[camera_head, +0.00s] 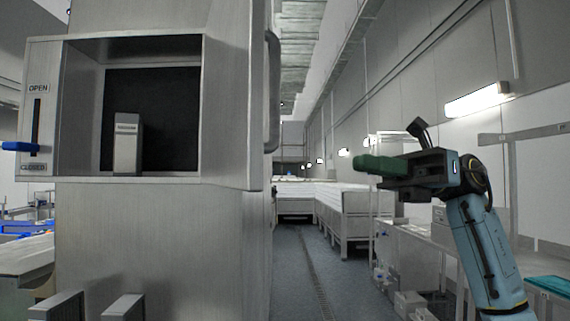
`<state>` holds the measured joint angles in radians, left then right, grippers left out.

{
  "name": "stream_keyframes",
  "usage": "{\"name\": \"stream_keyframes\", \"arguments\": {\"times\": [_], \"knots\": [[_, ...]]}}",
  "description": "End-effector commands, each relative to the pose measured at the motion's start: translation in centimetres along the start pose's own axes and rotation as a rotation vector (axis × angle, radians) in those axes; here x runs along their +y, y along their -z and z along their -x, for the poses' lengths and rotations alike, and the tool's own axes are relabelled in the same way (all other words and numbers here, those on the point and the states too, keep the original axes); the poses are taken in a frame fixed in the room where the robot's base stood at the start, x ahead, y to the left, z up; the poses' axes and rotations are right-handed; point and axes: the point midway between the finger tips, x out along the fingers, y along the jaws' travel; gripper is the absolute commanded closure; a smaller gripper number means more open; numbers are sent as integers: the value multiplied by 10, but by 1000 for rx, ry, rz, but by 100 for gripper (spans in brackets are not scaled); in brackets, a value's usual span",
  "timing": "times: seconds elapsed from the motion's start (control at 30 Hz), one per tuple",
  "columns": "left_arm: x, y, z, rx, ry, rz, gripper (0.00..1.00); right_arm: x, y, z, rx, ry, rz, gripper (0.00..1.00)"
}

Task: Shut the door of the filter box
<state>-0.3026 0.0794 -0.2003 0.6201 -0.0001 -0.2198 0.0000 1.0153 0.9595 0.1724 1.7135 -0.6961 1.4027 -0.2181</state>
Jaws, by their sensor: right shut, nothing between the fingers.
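The filter box (51,60) is a grey metal cabinet at the left, with an open, dark front recess. A pale upright block (127,150) stands inside it. A grey panel, which looks like its door (228,110), stands swung out at the right of the opening, with a long bar handle (273,90) along its far edge. A blue lever (20,146) sits low in a slot marked OPEN above and CLOSED below. My right gripper (368,165), with green fingers, is shut and empty, well to the right of the handle and apart from it. My left gripper is not in view.
A grey-floored aisle (305,270) runs back between the cabinet and the right wall. White benches (345,215) stand farther back, and shelving with small boxes is at the right, behind my right arm. Two grey metal blocks (122,308) show at the bottom left.

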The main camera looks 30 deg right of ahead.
Motion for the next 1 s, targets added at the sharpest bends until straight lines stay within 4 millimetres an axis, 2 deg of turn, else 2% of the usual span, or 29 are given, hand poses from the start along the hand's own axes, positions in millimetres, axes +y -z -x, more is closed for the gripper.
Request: {"name": "stream_keyframes", "arguments": {"times": [0.03, 0.07, 0.2, 0.37, 0.7, 0.83, 1.0], "knots": [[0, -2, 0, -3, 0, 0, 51, 14, -2, -1, 50, 15, 57, 100], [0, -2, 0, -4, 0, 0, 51, 19, -2, -1, 71, 22, 80, 100], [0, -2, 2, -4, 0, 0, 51, 29, 0, -8, 114, 34, 121, 100], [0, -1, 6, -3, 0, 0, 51, 28, 2, -32, 114, 30, 120, 100], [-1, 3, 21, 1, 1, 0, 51, 25, 9, -103, 111, 29, 118, 100], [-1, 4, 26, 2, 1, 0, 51, 24, 11, -123, 109, 29, 117, 100], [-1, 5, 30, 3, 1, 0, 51, 23, 13, -138, 109, 31, 117, 100]]}}
